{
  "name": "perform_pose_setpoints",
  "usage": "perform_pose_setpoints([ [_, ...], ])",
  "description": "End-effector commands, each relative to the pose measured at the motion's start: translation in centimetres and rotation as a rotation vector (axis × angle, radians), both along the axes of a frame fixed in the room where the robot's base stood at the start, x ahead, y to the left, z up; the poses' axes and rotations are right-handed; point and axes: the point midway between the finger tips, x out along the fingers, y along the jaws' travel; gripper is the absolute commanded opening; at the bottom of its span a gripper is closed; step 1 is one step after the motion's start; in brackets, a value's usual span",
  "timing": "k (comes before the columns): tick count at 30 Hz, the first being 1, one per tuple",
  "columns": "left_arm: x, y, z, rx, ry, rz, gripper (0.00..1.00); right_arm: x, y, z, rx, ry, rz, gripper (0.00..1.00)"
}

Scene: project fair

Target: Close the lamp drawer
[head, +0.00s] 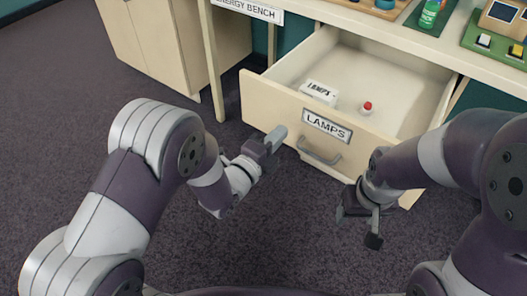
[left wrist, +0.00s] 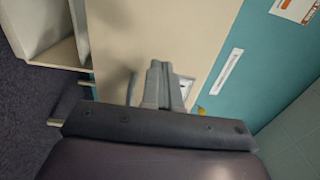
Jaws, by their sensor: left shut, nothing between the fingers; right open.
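The lamp drawer (head: 262,100) is pulled out from the bench in the head view, its pale front bearing a LAMPS label (head: 327,126) and a grey bar handle (head: 320,157). A white box marked LAMPS (head: 319,92) and a small red-topped bulb (head: 366,108) are inside it. My left gripper (head: 276,136) is shut and empty, its tip by the drawer front, left of the label and handle; I cannot tell if it touches. Its closed fingers (left wrist: 157,75) show in the left wrist view before a pale panel. My right gripper (head: 359,226) is open and empty, below and in front of the drawer's right part.
A pale cabinet (head: 160,45) stands at the left. The dark carpet (head: 60,95) is clear on the left.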

Motion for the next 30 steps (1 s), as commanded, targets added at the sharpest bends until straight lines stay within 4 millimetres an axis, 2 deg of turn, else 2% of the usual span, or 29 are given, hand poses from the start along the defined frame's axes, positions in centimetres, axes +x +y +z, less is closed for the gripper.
perform_pose_setpoints([
  [3, 1.4, -1.0, -0.1, 0.000, -0.002, -0.002, 0.00, 0.0, 0.0, -0.5, 0.000, 0.000, 0.000, 0.59],
  [7, 2.3, -1.5, -0.1, -0.001, -0.001, 0.000, 0.00, 0.0, 0.0, -0.6, 0.000, 0.000, 0.000, 0.59],
  [23, 2.9, -1.9, -0.1, 0.000, 0.000, 0.000, 0.00, 0.0, 0.0, -0.9, 0.000, 0.000, 0.000, 0.59],
  [26, 3.6, -2.5, -0.2, -0.001, -0.001, -0.001, 0.00, 0.0, 0.0, -1.3, 0.000, 0.000, 0.000, 0.59],
  [30, 5.6, -3.8, -0.4, -0.001, -0.002, -0.002, 0.00, 0.0, 0.0, -2.3, 0.000, 0.000, 0.000, 0.59],
])
